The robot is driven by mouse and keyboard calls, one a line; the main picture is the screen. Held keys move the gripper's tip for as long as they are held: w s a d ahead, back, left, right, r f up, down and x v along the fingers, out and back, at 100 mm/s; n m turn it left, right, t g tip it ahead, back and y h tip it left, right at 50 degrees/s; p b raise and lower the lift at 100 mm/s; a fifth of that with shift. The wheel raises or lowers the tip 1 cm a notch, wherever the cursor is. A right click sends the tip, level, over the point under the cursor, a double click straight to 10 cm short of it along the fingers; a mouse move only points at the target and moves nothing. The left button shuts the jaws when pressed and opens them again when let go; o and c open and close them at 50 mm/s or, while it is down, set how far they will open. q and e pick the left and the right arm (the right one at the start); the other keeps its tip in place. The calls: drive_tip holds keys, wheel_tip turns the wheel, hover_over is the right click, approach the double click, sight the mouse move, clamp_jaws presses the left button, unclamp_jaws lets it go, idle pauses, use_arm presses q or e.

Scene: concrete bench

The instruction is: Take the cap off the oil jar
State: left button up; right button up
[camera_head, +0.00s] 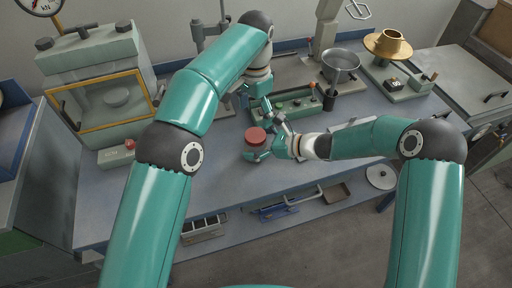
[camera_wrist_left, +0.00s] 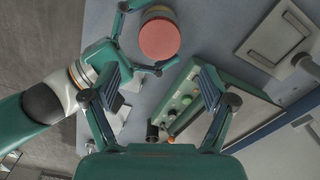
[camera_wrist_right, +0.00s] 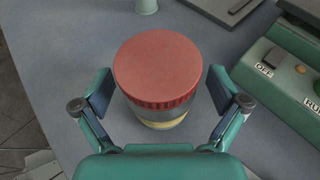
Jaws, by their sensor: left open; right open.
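The oil jar's red cap (camera_head: 256,135) is on the jar, which stands upright on the bench. In the right wrist view the ribbed red cap (camera_wrist_right: 158,68) sits over a grey and yellowish jar body (camera_wrist_right: 160,117). My right gripper (camera_head: 268,143) is open, with one finger on each side of the jar and gaps showing between fingers and jar. My left gripper (camera_head: 258,104) is open and empty, behind the jar in the head view. In the left wrist view the cap (camera_wrist_left: 159,39) lies beyond my left fingertips, with the right gripper's fingers around the jar.
A green control box (camera_head: 291,106) with buttons stands just behind the jar. A dark cup (camera_head: 329,101) is at its right end. An oven-like cabinet (camera_head: 103,85) and a small box with a red button (camera_head: 117,153) are at left. The bench left of the jar is clear.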

sight(255, 134)
drive_tip(key=c, duration=1.6)
use_arm(q)
drive_tip(key=shift+c, duration=0.2)
use_arm(e)
drive_tip(key=shift+c, duration=1.1)
use_arm(q)
drive_tip(key=shift+c, duration=0.8)
use_arm(e)
clamp_jaws()
use_arm(q)
drive_tip(key=m, duration=0.5)
drive_tip(key=shift+m, duration=0.3)
drive_tip(key=m, duration=0.6)
drive_tip(key=shift+m, duration=0.3)
drive_tip(key=m, duration=1)
drive_tip(key=shift+f, duration=4)
